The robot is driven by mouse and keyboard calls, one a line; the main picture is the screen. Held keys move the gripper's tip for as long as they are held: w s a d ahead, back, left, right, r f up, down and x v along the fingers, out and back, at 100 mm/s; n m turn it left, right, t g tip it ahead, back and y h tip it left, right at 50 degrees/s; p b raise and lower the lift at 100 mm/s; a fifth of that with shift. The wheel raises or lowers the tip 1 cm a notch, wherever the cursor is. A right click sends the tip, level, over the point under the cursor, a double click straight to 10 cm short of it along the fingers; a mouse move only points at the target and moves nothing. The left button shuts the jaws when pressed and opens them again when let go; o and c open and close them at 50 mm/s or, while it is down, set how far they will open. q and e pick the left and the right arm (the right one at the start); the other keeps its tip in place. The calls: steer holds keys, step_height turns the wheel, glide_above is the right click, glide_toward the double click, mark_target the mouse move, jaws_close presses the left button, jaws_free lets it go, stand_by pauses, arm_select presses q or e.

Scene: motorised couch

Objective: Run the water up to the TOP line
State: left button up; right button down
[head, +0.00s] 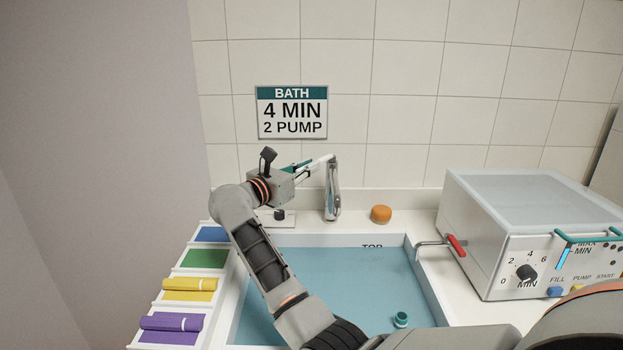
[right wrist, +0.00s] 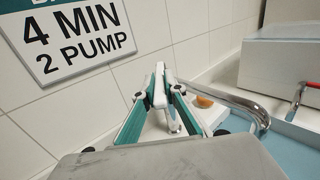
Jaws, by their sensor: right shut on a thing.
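My right gripper (head: 306,171) reaches across the basin (head: 416,276) to the tap (head: 332,196) at the back. In the right wrist view its teal fingers (right wrist: 166,92) are closed around the white tap lever (right wrist: 160,84). The chrome spout (right wrist: 240,100) curves out to the right there. I cannot tell whether water is flowing. My left gripper is not in view.
A red-handled chrome lever (head: 456,245) sits at the basin's right rim. A grey control box (head: 515,240) stands beyond it. Coloured rolls (head: 188,283) lie left.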

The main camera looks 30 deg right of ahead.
steer(key=shift+w+g, duration=0.1)
steer(key=shift+g, duration=0.2)
steer(key=shift+r, duration=0.1)
steer(key=c, duration=2.1)
jaws_free()
step_height(320, 180, up, 10)
steer(key=shift+f, duration=0.1)
